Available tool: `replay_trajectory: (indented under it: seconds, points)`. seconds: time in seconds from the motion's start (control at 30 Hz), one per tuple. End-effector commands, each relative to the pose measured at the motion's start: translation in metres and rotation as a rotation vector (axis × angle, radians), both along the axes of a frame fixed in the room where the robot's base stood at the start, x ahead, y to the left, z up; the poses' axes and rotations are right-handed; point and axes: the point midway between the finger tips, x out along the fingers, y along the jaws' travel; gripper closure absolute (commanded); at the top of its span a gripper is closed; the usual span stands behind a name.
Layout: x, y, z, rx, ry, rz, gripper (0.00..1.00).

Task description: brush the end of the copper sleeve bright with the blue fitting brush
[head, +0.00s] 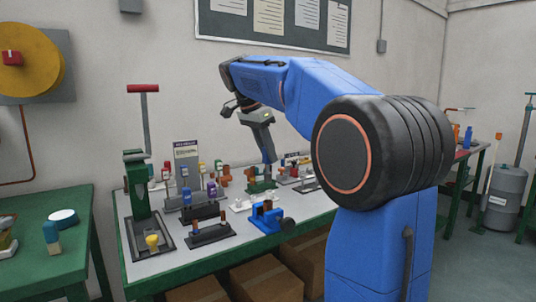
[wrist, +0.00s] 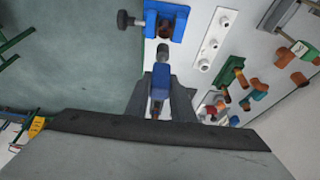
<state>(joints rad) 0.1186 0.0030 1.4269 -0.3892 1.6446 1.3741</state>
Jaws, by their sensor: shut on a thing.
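My gripper (wrist: 161,104) is shut on the blue fitting brush (wrist: 159,77), holding it by its blue handle. The brush's grey end (wrist: 162,53) points towards the blue vise (wrist: 178,22). The copper sleeve (wrist: 165,30) shows in the vise, just beyond the brush end in the wrist view; I cannot tell whether they touch. In the head view my gripper (head: 260,122) hangs over the bench with the brush (head: 267,150) pointing down. The vise (head: 259,221) stands at the bench's front edge, with the sleeve (head: 268,205) at its top.
Black racks (head: 209,235) and a green press (head: 138,190) stand on the left of the bench. Cardboard boxes (head: 266,281) sit underneath.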

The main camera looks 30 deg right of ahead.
Motion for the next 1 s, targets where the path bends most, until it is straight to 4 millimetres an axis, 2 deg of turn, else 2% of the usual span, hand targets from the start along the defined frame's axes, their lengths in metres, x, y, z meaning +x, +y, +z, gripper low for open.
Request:
replay_trajectory:
  seconds: [0.33,0.8,1.0]
  points:
    - [0.0,0.0,-0.005,0.0,-0.001,0.0,0.95]
    - [0.0,0.0,-0.045,0.0,0.0,0.001,0.95]
    - [0.0,0.0,-0.054,0.0,-0.001,0.0,0.95]
